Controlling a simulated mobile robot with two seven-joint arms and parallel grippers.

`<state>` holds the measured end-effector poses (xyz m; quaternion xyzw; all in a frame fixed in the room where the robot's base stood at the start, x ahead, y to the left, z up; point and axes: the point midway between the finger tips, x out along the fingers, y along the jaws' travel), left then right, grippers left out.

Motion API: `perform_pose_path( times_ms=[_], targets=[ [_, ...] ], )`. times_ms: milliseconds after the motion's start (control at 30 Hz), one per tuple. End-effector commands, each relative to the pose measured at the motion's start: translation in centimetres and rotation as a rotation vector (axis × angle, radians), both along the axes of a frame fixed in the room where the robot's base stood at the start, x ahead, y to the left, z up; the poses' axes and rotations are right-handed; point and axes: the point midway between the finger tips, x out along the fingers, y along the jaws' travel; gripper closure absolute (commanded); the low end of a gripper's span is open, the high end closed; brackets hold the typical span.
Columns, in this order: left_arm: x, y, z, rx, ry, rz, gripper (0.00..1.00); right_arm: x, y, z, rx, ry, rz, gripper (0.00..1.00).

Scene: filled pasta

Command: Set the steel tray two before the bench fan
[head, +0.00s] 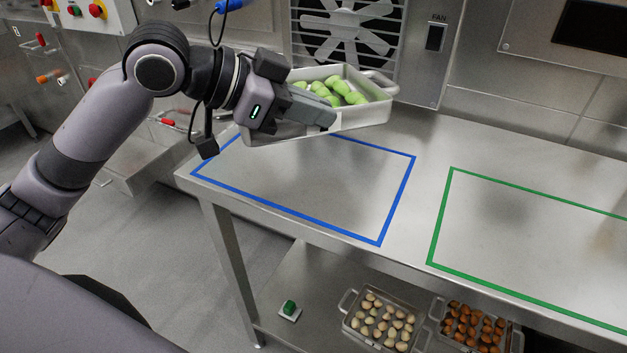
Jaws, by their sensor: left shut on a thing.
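A steel tray (364,117) with several green pasta pieces (336,91) is held above the back of the steel bench. My left gripper (318,115) is shut on the tray's near left side and hides part of it. The tray looks slightly tilted and a handle shows at its right end. The bench fan (347,32) is set in the back wall, just behind and above the tray. A blue outlined area (397,199) on the bench lies below and in front of the tray. My right gripper is not in view.
A green outlined area (440,216) on the right of the bench is empty. On the lower shelf stand a tray of pale pieces (349,323) and a tray of orange-brown pieces (438,306). A fan switch (435,37) is on the wall.

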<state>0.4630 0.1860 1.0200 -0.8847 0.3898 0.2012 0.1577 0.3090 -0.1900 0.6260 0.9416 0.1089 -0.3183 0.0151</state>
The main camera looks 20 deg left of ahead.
Motion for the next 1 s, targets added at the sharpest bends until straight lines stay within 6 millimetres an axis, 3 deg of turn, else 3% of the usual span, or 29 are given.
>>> perform_pose_path(
  times_ms=[100, 267, 467, 700, 967, 1000],
  targets=[
    [0.0, 0.0, -3.3, 0.000, 0.000, 0.001, 1.00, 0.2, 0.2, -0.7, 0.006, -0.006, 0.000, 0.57],
    [0.0, 0.0, -6.1, 0.000, -0.002, 0.001, 1.00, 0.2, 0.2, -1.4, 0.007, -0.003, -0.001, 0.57],
    [0.0, 0.0, -7.6, 0.000, -0.005, 0.001, 1.00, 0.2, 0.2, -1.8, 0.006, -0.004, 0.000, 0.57],
    [0.0, 0.0, -11.0, -0.001, -0.003, 0.001, 1.00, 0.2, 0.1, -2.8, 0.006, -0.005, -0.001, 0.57],
    [0.0, 0.0, -11.3, 0.000, -0.006, 0.001, 1.00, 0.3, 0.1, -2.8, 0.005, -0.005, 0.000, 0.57],
    [0.0, 0.0, -11.5, -0.001, 0.001, 0.000, 0.88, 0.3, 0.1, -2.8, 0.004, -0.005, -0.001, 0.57]
  ],
)
